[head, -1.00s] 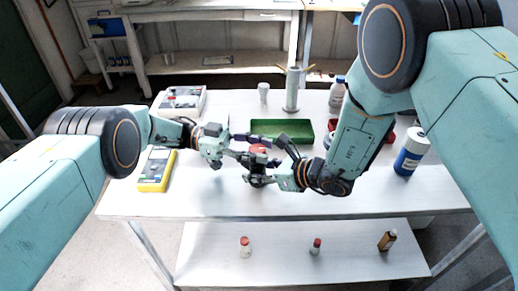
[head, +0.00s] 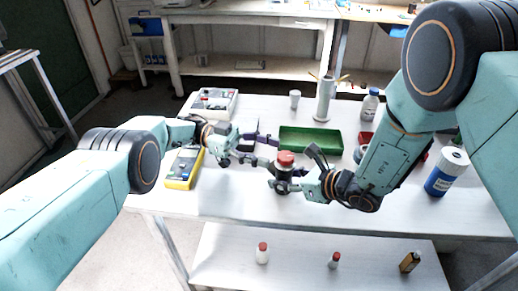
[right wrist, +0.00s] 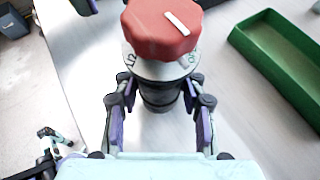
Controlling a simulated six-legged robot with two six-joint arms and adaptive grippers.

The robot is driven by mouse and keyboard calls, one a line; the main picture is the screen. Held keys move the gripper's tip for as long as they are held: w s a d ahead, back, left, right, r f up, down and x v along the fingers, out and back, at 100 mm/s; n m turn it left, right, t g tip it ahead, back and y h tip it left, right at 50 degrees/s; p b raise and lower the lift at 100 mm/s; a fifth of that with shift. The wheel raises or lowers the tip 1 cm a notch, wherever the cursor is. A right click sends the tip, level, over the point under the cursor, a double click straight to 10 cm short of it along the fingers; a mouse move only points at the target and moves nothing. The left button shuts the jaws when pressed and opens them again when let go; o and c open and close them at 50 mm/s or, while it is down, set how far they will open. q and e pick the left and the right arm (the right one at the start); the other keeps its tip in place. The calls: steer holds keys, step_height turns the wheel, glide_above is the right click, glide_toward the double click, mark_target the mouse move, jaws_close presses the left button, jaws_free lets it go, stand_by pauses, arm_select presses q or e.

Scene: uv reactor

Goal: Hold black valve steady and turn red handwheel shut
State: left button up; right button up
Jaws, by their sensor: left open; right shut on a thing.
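The black valve (head: 284,187) stands upright on the white table, with the red handwheel (head: 286,158) on top. My right gripper (right wrist: 160,97) is shut on the valve's black body, one finger on each side, below the handwheel. In the right wrist view the handwheel (right wrist: 160,28) shows a white pointer mark, tilted toward the upper left, above a pale dial with partly hidden lettering. My left gripper (head: 268,150) is open and empty, just left of the handwheel and apart from it.
A green tray (head: 310,150) lies behind the valve. A yellow meter (head: 184,168) is at the left, and a blue-and-white bottle (head: 447,172) at the right. A grey cylinder (head: 324,100) stands at the back. The table's front strip is clear.

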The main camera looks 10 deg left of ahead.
arm_select(q)
steer(key=shift+v, duration=0.85)
steer(key=shift+s, duration=0.1)
steer(key=shift+r, duration=0.1)
step_height(320, 180, up, 6)
steer(key=w, duration=0.2)
steer(key=n+t, duration=0.5)
steer(key=t, duration=0.3)
glide_toward(286, 156)
steer(key=d, duration=0.3)
steer(key=shift+w+d, duration=0.3)
steer(key=shift+d, duration=0.85)
steer(key=shift+w+d, duration=0.3)
steer(key=shift+d, duration=0.8)
steer(key=shift+w+d, duration=0.3)
steer(key=shift+d, duration=0.85)
